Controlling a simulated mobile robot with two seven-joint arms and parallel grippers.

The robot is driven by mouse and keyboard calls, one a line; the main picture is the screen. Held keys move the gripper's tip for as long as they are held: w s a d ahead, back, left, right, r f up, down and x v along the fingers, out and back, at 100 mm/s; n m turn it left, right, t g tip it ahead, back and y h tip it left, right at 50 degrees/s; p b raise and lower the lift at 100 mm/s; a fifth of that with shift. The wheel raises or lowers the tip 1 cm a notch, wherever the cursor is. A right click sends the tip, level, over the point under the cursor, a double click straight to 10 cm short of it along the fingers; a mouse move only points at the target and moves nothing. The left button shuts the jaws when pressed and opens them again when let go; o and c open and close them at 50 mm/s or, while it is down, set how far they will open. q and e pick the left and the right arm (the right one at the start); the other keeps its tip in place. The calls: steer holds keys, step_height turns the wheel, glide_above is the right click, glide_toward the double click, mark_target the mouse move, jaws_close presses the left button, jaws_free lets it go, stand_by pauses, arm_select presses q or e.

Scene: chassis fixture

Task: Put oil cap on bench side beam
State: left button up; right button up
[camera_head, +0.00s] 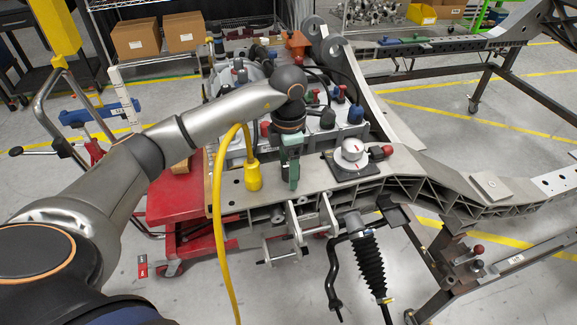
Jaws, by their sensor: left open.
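My left arm comes in from the left, and its gripper (291,178) points down over the near grey beam (322,187) of the chassis fixture. The jaws are open and hold nothing that I can see; the narrow green-grey fingers show nearly edge on. I cannot tell for certain which small part is the oil cap. A white round knob-like part (352,150) sits on a dark plate on the beam, right of the gripper. A red-tipped dark part (381,152) lies beside it. A blue cap-like part (356,114) stands farther back. The gripper hides part of the fixture.
A yellow connector (253,177) with a yellow cable stands just left of the gripper. Behind it is a crowded grey engine block with hoses. A black ribbed boot (366,262) hangs below the beam. A red cart (175,196) is at left.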

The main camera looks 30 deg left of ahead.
mark_target(287, 165)
arm_select(q)
steer(key=shift+r, duration=0.1)
step_height(287, 165, up, 12)
stand_by(0.4)
steer(key=shift+a, duration=0.15)
